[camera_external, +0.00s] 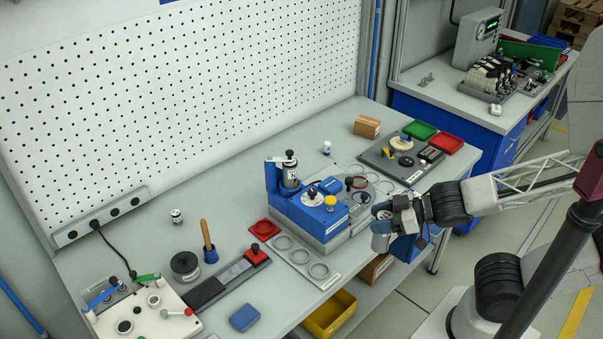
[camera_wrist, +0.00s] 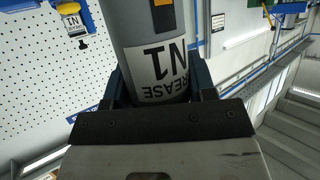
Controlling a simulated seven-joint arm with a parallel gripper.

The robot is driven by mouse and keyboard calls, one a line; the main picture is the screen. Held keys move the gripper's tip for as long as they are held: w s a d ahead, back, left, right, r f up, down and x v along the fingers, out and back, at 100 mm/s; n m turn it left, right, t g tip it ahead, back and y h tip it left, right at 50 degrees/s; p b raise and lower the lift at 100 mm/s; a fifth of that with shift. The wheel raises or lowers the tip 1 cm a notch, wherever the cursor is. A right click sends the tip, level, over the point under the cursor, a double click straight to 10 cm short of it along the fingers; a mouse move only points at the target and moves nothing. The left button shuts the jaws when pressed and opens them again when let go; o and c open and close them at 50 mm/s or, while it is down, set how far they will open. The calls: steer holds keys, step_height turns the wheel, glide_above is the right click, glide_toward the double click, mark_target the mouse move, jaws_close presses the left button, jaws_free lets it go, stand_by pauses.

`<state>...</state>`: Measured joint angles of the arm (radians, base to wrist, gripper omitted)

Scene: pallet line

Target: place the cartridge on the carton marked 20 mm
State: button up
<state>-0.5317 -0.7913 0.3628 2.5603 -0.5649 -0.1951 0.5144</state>
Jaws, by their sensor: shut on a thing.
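My gripper (camera_external: 384,224) is shut on a grey cartridge (camera_wrist: 158,25) in front of the table's right front part. In the wrist view, the cartridge fills the top middle between the dark blue fingers, with a white label reading GREASE N1 upside down. In the external view, the cartridge is small and partly hidden by my gripper. A brown carton (camera_external: 367,126) sits at the back right of the table, well away from my gripper. Another brown carton (camera_external: 375,270) is low under the table's front edge. Their markings are too small to read, so I cannot tell which is 20 mm.
A blue and grey fixture (camera_external: 311,216) stands left of my gripper. A dark tray (camera_external: 410,155) with small parts, a green bin (camera_external: 419,130) and a red bin (camera_external: 447,143) lie at the right. A yellow bin (camera_external: 329,315) is below the front edge.

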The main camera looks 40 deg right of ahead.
steer(key=shift+r, duration=0.75)
steer(key=w+d+r+m+t+h, duration=0.1)
steer(key=w+d+r+m+h, duration=0.15)
steer(key=w+d, duration=1)
steer(key=w+d+r+m+t+h, duration=0.1)
steer(key=w+d+m+t+h, duration=0.15)
steer(key=w+d, duration=1)
steer(key=w+d+f+m+h, duration=0.15)
steer(key=w+d, duration=0.25)
steer(key=d, duration=0.6)
steer(key=w+d+f+m+h, duration=0.15)
steer(key=w+d, duration=0.25)
steer(key=d, duration=0.7)
steer(key=w+d+f+m+h, duration=0.1)
steer(key=w+d+m+h, duration=0.3)
steer(key=d, duration=0.6)
steer(key=f, duration=0.1)
steer(key=f+n+y, duration=0.1)
steer(key=f, duration=0.1)
steer(key=f+n+g, duration=0.1)
steer(key=shift+w+f, duration=0.3)
